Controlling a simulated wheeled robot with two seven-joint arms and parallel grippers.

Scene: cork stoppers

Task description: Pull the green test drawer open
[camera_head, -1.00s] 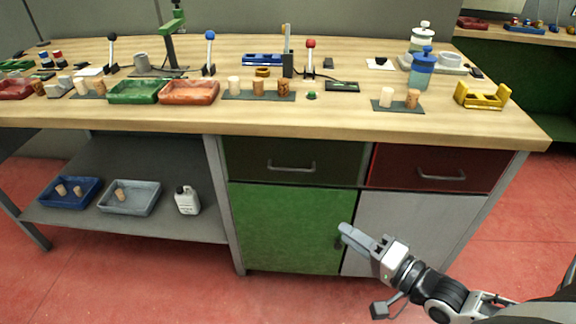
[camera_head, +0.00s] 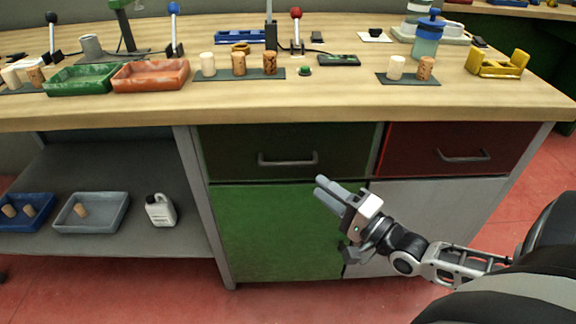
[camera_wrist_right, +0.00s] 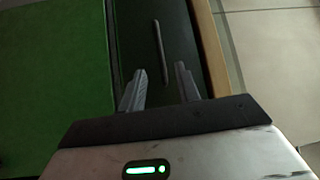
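The green test drawer (camera_head: 235,148) is the dark green front under the bench top, left of a dark red drawer. It is shut, with a grey bar handle (camera_head: 288,160) across its middle. In the right wrist view the drawer front (camera_wrist_right: 135,30) is dark and its handle (camera_wrist_right: 161,52) lies beyond my fingertips. My right gripper (camera_head: 322,185) is below and right of the handle, in front of the bright green cupboard door. In the right wrist view my right gripper (camera_wrist_right: 160,80) is open and empty, its fingers apart with the handle between them in the picture, not touching. My left gripper is not in view.
The bench top's front edge (camera_head: 300,108) overhangs the drawers. A red drawer (camera_head: 420,145) is on the right, with a bright green door (camera_head: 270,225) and a grey door (camera_head: 430,210) below. An open shelf with trays is on the left.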

